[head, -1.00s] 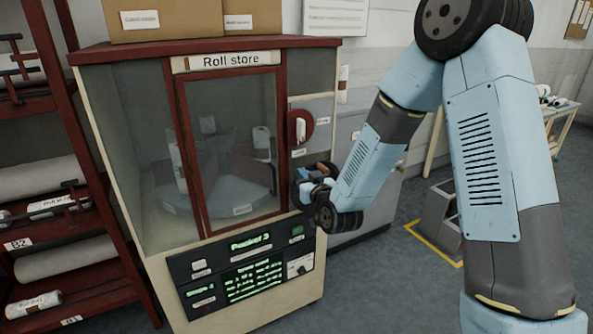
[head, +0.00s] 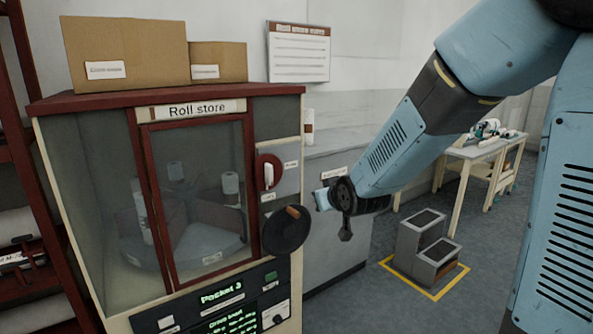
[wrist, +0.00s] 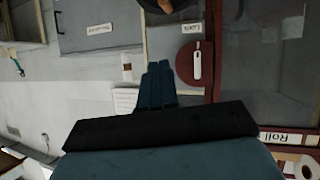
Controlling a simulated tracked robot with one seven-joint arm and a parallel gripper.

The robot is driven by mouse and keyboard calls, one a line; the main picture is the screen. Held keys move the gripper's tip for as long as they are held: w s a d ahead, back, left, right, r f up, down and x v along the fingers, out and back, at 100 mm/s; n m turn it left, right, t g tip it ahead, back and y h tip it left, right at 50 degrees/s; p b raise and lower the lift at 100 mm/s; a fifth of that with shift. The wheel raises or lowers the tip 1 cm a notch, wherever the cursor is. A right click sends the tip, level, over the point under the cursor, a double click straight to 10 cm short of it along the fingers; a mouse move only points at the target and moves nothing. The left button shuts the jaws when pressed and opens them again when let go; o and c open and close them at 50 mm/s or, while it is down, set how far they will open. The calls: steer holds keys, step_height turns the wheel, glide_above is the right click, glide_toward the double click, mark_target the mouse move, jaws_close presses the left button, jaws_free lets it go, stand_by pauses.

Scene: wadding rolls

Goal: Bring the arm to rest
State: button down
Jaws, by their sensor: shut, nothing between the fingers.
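My gripper (wrist: 157,70) shows in the wrist view with its dark blue fingers together, shut and empty. In the head view my arm reaches down from the upper right, bent. Its wrist end (head: 345,195) hangs right of the roll store (head: 195,108); the fingers are hard to make out there. The store's black handwheel (head: 285,235) with a wooden grip is left of my wrist, with a gap in the picture. It also shows at the top edge of the wrist view (wrist: 172,4). The store's glazed door (head: 205,190) looks shut, beside a red round latch plate (head: 270,172).
Two cardboard boxes (head: 125,55) stand on the store. A red rack (head: 22,100) is at the left. A grey counter (head: 335,240) lies behind my wrist. Grey steps (head: 425,245) stand on a yellow-marked floor patch, with a table (head: 475,150) beyond. Grey floor is open around the steps.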

steer(key=s+d+r+m+g+h, duration=0.1)
steer(key=s+d+r+g, duration=0.1)
steer(key=s+d, duration=0.3)
steer(key=s+d+r+m+g+h, duration=0.1)
steer(key=s+d, duration=0.5)
steer(key=s, duration=0.8)
steer(key=s+d+r+m+g+h, duration=0.1)
steer(key=s+d+r+m+g, duration=0.2)
steer(key=s, duration=0.6)
step_height(320, 180, up, 2)
steer(key=d, duration=0.2)
steer(key=shift+s+d+r+h, duration=0.15)
steer(key=shift+s+d+h, duration=0.05)
steer(key=shift+d+h, duration=0.2)
steer(key=c, duration=1.8)
jaws_free()
